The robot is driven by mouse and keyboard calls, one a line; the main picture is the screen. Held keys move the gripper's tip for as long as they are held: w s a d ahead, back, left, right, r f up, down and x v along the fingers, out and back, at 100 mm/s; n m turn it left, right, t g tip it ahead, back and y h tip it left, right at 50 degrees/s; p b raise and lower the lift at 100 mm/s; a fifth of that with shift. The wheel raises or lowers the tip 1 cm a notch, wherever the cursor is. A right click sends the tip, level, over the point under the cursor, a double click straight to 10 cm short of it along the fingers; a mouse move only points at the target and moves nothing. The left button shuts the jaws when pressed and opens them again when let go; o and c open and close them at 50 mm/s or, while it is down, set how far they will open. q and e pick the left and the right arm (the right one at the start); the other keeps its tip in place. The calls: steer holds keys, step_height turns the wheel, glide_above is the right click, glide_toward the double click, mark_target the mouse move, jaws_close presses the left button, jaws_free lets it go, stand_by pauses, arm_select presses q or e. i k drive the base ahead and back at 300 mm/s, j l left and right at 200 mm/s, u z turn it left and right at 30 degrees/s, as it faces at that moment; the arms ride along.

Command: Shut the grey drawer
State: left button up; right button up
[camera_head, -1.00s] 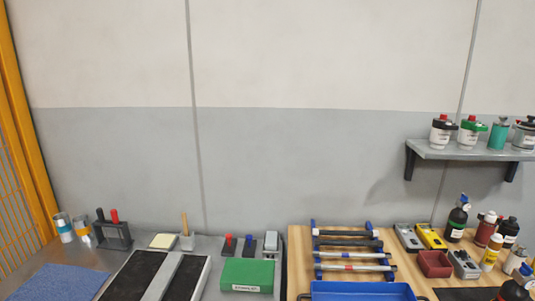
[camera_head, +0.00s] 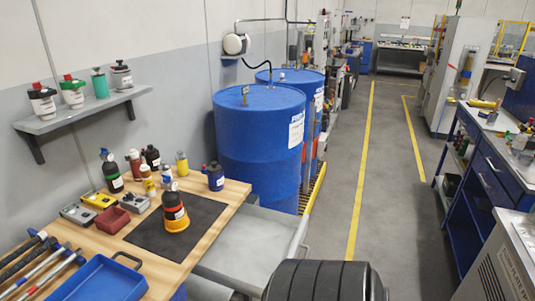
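The grey drawer (camera_head: 252,243) appears to be the shallow grey tray-like part sticking out from the right end of the wooden workbench, below the top. It looks pulled out, and its flat inside looks empty. A thin bar that looks like its handle (camera_head: 300,239) runs along the right edge. The drawer's near end is partly hidden by a dark ribbed shape at the bottom of the view. Neither of my grippers is in view.
The wooden workbench (camera_head: 226,192) holds a black mat (camera_head: 192,238), a blue tray (camera_head: 98,281) and several bottles. Blue drums (camera_head: 258,145) stand behind the drawer. Clear floor (camera_head: 392,200) with yellow lines lies right, before a blue workbench (camera_head: 490,185).

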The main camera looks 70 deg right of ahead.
mark_target(243, 257)
steer(key=z, duration=2.5)
